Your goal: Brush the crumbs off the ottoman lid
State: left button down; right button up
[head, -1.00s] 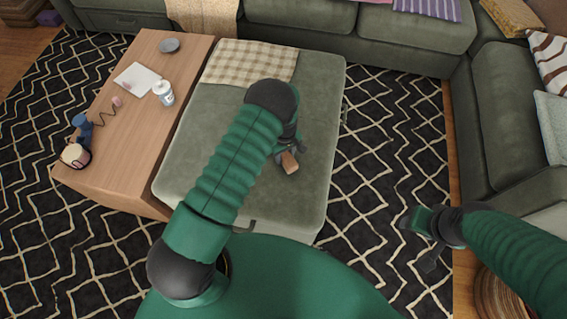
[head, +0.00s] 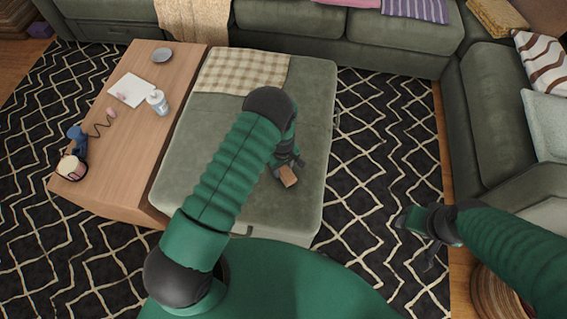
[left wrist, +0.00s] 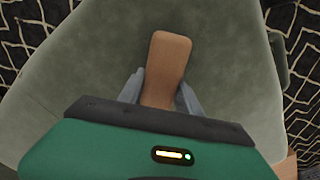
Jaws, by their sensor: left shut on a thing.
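The ottoman (head: 190,135) has a grey-green padded lid, which also fills much of the left wrist view (left wrist: 100,50). My left gripper (head: 283,168) is over the lid's right part, shut on a wooden-handled brush (head: 289,177). In the left wrist view the brown wooden piece (left wrist: 168,62) sits between the two grey fingers (left wrist: 160,92). Its bristles are hidden, and I cannot tell whether it touches the lid. I cannot make out crumbs on the lid. My right gripper (head: 416,240) hangs over the rug at the right, empty, its fingers spread.
A checked cloth (head: 240,70) lies across the lid's far end. A wooden table (head: 125,150) adjoins the ottoman on the left, with a white jar (head: 157,101), paper (head: 132,90), a bowl (head: 162,55) and a blue corded object (head: 76,137). Green sofas (head: 400,45) stand behind and right.

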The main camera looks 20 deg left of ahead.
aim_at(281, 182)
pick_arm(q)
jog(key=s, duration=0.1)
jog(key=s+p, duration=0.1)
jog(key=shift+s+d, duration=0.35)
jog(key=shift+s+d+f+p, duration=0.1)
jog(key=shift+s+f+p, duration=0.05)
jog(key=shift+s+p, duration=0.2)
jog(key=shift+s+d+p, duration=0.15)
jog(key=shift+s+p, duration=0.2)
jog(key=shift+s, duration=0.25)
jog(key=shift+s+d+p, duration=0.15)
jog(key=shift+s+p, duration=0.2)
jog(key=shift+s, duration=0.25)
jog(key=shift+s+d+r+p, duration=0.1)
jog(key=shift+s+d+p, duration=0.3)
jog(key=shift+s, duration=0.65)
jog(key=shift+s+d+r+p, duration=0.1)
jog(key=shift+s+p, duration=0.5)
jog(key=shift+s, duration=0.45)
jog(key=shift+w, duration=0.1)
notch_tip(281, 182, up, 6)
jog(key=p, duration=0.5)
